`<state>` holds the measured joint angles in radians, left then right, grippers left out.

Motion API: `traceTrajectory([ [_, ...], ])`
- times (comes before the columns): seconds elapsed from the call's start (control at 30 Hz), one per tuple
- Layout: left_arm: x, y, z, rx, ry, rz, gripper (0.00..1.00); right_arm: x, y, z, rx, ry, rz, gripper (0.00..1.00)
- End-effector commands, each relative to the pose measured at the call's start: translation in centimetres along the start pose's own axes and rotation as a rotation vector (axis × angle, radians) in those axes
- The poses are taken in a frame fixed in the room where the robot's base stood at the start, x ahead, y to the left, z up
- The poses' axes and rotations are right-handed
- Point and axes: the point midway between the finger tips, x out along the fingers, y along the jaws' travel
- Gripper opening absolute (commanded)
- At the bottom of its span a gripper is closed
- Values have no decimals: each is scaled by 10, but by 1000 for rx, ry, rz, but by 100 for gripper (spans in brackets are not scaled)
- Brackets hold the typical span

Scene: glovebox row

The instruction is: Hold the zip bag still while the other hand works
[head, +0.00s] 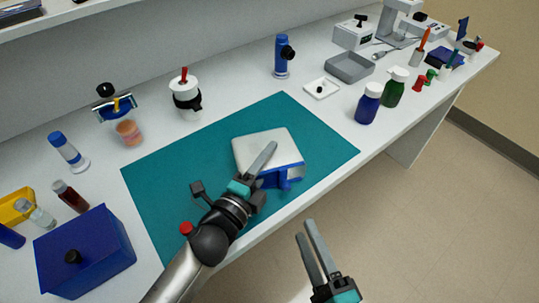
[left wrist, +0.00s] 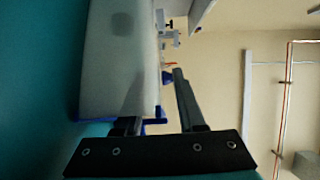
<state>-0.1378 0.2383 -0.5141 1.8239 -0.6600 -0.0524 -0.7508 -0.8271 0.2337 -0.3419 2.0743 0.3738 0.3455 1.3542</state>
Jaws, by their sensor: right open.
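The zip bag (head: 262,147), a pale pouch with blue along its front edge, lies on the teal mat (head: 190,165). My left gripper (head: 268,165) is at its front edge, one finger reaching over the pale top. In the left wrist view the bag (left wrist: 110,60) fills the left side and hides most of one finger; the other finger of my left gripper (left wrist: 155,110) shows a gap to the bag. The fingers are wide apart; contact with the bag is unclear. My right gripper (head: 312,255) is open and empty, off the table's front edge.
A blue box (head: 88,250) with a black knob stands at front left. The mat's right part is clear.

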Motion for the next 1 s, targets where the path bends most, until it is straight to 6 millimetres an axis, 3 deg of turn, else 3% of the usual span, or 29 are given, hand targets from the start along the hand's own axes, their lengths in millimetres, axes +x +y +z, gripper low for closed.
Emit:
traceTrajectory([
  [0.4,6,0,0,0,0,0,38,0,0,0,0,0,0,50],
  [0.73,6,0,0,0,0,0,0,0,0,0,0,0,0,50],
  [1.0,6,0,0,0,0,0,0,0,0,0,0,0,0,50],
])
